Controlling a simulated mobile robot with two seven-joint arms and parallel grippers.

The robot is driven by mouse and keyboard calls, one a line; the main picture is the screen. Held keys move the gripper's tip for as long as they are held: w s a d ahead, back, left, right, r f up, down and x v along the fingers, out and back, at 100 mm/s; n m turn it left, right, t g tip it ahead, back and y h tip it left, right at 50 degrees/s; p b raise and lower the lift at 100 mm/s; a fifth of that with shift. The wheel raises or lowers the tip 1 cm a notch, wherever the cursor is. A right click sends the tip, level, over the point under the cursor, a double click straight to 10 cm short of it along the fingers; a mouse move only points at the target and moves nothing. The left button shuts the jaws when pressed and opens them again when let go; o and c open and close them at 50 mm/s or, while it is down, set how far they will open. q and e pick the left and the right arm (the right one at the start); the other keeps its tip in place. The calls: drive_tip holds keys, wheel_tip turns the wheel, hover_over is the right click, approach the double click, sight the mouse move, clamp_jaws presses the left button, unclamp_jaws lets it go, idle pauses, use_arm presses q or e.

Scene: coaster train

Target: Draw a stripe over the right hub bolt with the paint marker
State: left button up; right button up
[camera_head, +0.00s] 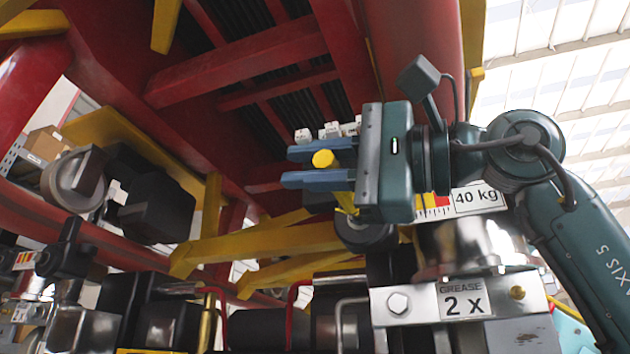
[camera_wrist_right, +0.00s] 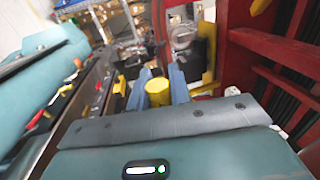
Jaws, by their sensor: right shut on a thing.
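My right gripper (camera_head: 290,167) is shut on the yellow paint marker (camera_head: 323,159), high under the red coaster frame. Its blue fingers lie on either side of the marker; in the right wrist view the marker's round yellow end (camera_wrist_right: 158,92) shows between them. Part of the marker is hidden by the fingers. A silver hex bolt (camera_head: 398,303) sits on the metal plate (camera_head: 380,318) marked GREASE 2 x, below the gripper and well apart from the marker. I cannot tell whether it is the right hub bolt. No stripe shows on its head. My left gripper is not in view.
A brass fitting (camera_head: 517,292) sits at the plate's right. Yellow beams (camera_head: 265,242) and red beams (camera_head: 240,68) crowd the space left of and above the gripper. A dark wheel-like part (camera_head: 365,235) is close below it. A 40 kg label (camera_head: 477,198) shows behind the arm.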

drive_tip(key=shift+s+a, duration=0.15)
drive_tip(key=shift+s, duration=0.25)
drive_tip(key=shift+s+a+b, duration=0.2)
drive_tip(key=shift+s, duration=0.45)
drive_tip(key=shift+s+a+b, duration=0.25)
drive_tip(key=shift+s, duration=0.4)
drive_tip(key=shift+s+a+b, duration=0.2)
drive_tip(key=shift+s, duration=0.45)
